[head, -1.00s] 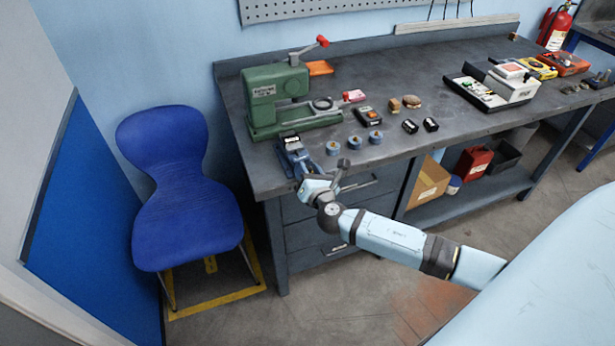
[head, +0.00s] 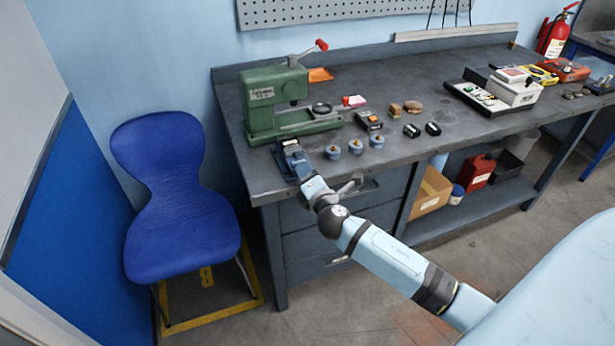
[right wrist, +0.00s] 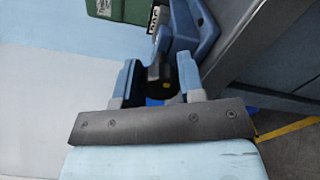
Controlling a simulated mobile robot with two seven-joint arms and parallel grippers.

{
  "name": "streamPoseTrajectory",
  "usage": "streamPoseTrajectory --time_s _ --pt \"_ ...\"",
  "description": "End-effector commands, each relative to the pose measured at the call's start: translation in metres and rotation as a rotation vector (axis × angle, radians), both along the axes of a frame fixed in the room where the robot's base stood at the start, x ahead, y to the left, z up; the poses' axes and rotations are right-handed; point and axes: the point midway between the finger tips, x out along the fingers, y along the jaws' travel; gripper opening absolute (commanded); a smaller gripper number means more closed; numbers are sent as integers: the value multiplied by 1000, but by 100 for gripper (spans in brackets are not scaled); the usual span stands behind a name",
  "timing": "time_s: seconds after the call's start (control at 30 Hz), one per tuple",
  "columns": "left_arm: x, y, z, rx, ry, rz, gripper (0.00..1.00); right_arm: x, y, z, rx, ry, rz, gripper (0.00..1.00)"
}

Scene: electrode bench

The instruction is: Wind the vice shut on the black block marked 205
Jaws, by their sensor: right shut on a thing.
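The blue vice (head: 292,160) stands at the front left edge of the bench. My right gripper (head: 305,179) is at the vice's front end. In the right wrist view my right gripper (right wrist: 158,82) is shut on a dark part with a yellow dot, the vice handle (right wrist: 163,84), largely hidden between the fingers. Part of the blue vice body (right wrist: 200,25) shows beyond. My left gripper is not in view.
A green press (head: 275,103) stands behind the vice. Several blue round pieces (head: 355,146) sit right of it. Two labelled black blocks (head: 412,131) lie farther right. A blue chair (head: 180,200) stands left of the bench (head: 480,65).

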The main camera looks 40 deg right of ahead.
Motion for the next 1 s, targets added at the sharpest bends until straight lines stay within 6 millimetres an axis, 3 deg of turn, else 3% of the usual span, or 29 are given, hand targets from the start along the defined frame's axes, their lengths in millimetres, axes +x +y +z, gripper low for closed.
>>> streamPoseTrajectory --time_s 0.5,0.53,0.6,0.63,1.0 --pt "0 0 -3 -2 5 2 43 0 0 0 19 -4 0 12" --pt "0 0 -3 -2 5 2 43 0 0 0 19 -4 0 40" --pt "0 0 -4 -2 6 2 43 0 0 0 19 -4 0 57" --pt "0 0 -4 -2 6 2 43 0 0 0 19 -4 0 60" --pt "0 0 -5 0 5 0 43 -7 2 -1 18 -3 0 60"
